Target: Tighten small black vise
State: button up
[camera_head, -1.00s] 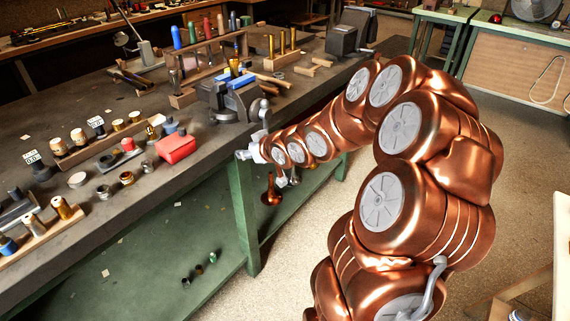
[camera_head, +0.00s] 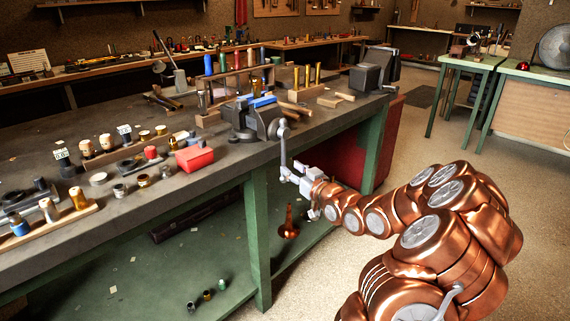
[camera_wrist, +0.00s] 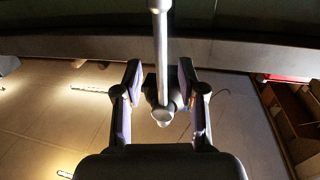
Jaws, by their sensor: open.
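The small black vise (camera_head: 243,122) stands at the front edge of the grey workbench, with a blue part on top. Its grey metal handle (camera_head: 283,146) hangs in front of the bench edge, its lower end close to my gripper (camera_head: 296,181). In the wrist view, the handle bar (camera_wrist: 160,50) comes down from the top and ends in a round knob. The knob lies between the two spread fingers of my gripper (camera_wrist: 162,97), with a gap on each side. My gripper is open and holds nothing. The vise jaws are too small to judge.
A red box (camera_head: 195,159), caps and small fittings crowd the bench (camera_head: 235,158) to the left. A larger dark vise (camera_head: 372,77) stands at the far right corner. A green leg (camera_head: 258,240) and a copper-coloured horn piece (camera_head: 289,225) are below. Floor at right is clear.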

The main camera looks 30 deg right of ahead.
aim_at(283, 163)
jog(key=shift+w+a+f, duration=0.1)
jog(key=shift+w, duration=2.5)
jog(key=shift+c, duration=0.3)
grip_shut()
